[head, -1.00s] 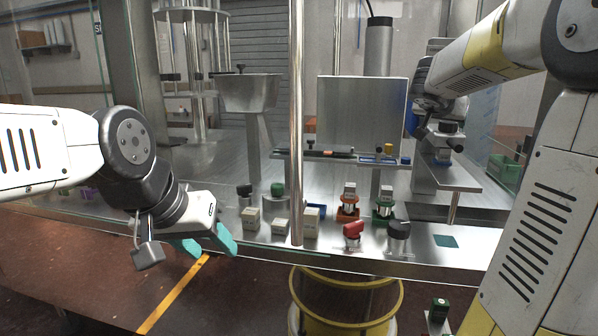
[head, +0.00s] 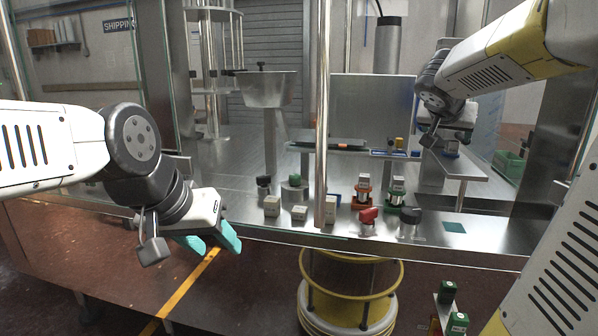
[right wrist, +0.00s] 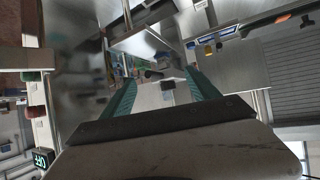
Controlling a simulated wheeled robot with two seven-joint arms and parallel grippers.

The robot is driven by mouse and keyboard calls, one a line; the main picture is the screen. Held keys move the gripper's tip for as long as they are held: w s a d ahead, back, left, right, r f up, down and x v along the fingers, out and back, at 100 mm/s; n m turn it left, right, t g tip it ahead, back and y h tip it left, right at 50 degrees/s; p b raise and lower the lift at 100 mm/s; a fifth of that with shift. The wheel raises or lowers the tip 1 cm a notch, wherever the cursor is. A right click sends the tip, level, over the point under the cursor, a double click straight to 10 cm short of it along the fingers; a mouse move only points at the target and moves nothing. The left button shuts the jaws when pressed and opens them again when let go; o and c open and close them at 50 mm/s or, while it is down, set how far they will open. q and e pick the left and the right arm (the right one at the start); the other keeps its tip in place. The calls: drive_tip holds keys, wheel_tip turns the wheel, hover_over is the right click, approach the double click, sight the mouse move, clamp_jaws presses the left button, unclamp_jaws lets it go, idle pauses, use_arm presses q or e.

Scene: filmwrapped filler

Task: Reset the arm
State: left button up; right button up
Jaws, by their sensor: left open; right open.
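My left gripper (head: 210,243) is in the head view, low at the left, in front of the metal bench's front edge. Its two teal fingers are apart with nothing between them. My right arm reaches in from the right, over the bench. Its gripper's fingers are hidden behind the wrist in the head view. In the right wrist view my right gripper (right wrist: 160,92) shows two teal fingers spread apart, with nothing held between them.
A metal bench (head: 290,233) bears several knobs and buttons, including a red knob (head: 368,215) and a black one (head: 409,222). A vertical metal post (head: 321,120) stands at its front. A metal hopper (head: 267,90) stands behind. A yellow-rimmed drum (head: 350,273) is below the bench.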

drive_tip(key=s+a+f+n+g+y, duration=0.1)
drive_tip(key=s+a+f+n+y, duration=0.1)
drive_tip(key=s+a, duration=0.5)
drive_tip(key=s+a+f+n+g+y, duration=0.1)
drive_tip(key=s+a+f+n+y, duration=0.2)
drive_tip(key=s+a+f, duration=0.4)
drive_tip(key=s+a+f+n+g+y, duration=0.1)
drive_tip(key=s+a+f+n+y, duration=0.1)
drive_tip(key=s+a+f+y, duration=0.2)
drive_tip(key=s+a, duration=0.3)
drive_tip(key=s, duration=0.3)
drive_tip(key=shift+s+f+g, duration=0.25)
drive_tip(key=shift+s+g, duration=0.1)
drive_tip(key=shift+g, duration=0.05)
